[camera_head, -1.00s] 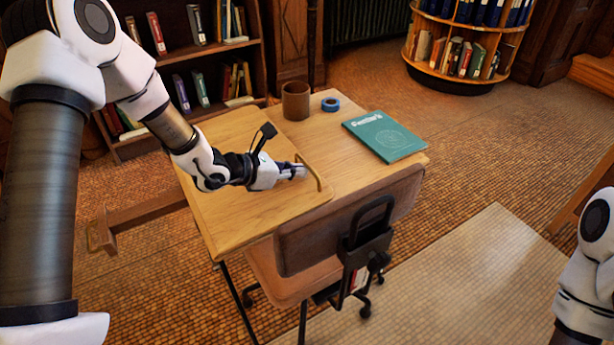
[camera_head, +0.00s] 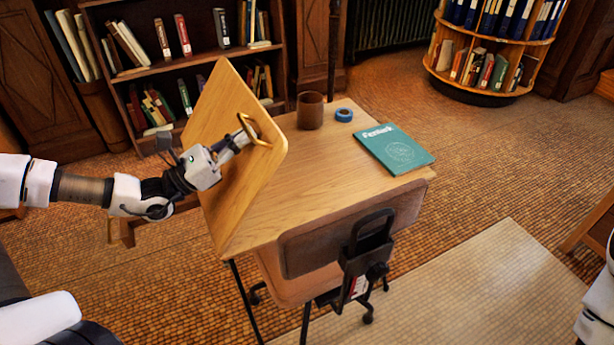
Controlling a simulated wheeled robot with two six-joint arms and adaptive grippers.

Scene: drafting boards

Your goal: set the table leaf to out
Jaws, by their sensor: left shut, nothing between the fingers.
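The wooden table leaf (camera_head: 258,172) stands raised and tilted at the left side of the drafting table (camera_head: 325,165). A brass handle (camera_head: 262,137) sits near its upper right edge. My left gripper (camera_head: 238,143) is at the handle, in front of the leaf's face. Its fingers are shut with nothing gripped between them. Whether the fingertips touch the handle or leaf is hard to tell. My right gripper is out of view; only part of my right arm shows at the right edge.
A brown cup (camera_head: 310,111), a blue tape roll (camera_head: 344,115) and a teal book (camera_head: 395,148) lie on the tabletop. A chair (camera_head: 350,228) stands at the front. A bookshelf (camera_head: 210,57) is behind the leaf. A round book stand (camera_head: 485,82) is at the back right.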

